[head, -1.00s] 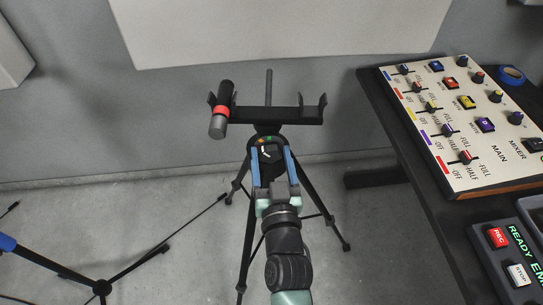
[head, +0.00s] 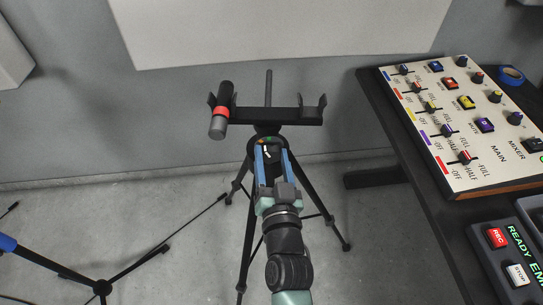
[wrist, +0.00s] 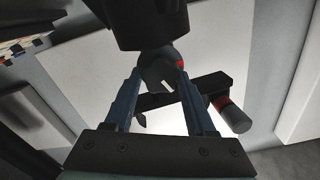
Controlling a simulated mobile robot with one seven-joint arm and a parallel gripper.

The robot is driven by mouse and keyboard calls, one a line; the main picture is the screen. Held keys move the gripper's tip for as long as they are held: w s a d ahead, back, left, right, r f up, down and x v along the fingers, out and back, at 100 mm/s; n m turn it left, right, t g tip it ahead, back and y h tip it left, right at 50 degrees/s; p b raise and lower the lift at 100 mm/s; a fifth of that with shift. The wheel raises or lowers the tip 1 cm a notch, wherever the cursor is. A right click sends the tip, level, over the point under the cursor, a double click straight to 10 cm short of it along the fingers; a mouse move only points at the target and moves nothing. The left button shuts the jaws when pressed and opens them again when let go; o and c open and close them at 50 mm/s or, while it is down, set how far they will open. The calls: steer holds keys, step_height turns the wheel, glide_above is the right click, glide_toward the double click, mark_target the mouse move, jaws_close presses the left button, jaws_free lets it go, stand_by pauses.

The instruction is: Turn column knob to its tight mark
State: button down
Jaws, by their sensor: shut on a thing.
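The column knob (head: 267,152) is a dark round knob with a white pointer line, on the black tripod (head: 250,215) below its crossbar. Small orange and green marks (head: 268,140) show at its far rim. My gripper (head: 271,150) has its two blue fingers on either side of the knob and is shut on it. In the wrist view, the knob (wrist: 160,71) sits between the fingertips, with its white line and a red patch at its right edge. The fingers hide parts of the dial, so I cannot tell which mark the pointer meets.
A crossbar (head: 275,115) with a red-banded grey cylinder (head: 219,122) tops the tripod. A mixer panel (head: 465,125) stands on the dark desk (head: 420,210) at right. Another stand (head: 70,275) is at lower left. The floor between is clear.

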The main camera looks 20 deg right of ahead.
steer(key=m, duration=0.4)
steer(key=shift+d+m, duration=0.1)
steer(key=shift+m, duration=0.3)
steer(key=shift+f, duration=0.1)
stand_by(0.3)
steer(key=shift+c, duration=1.1)
jaws_free()
steer(key=b+v, duration=0.1)
steer(key=v, duration=1.2)
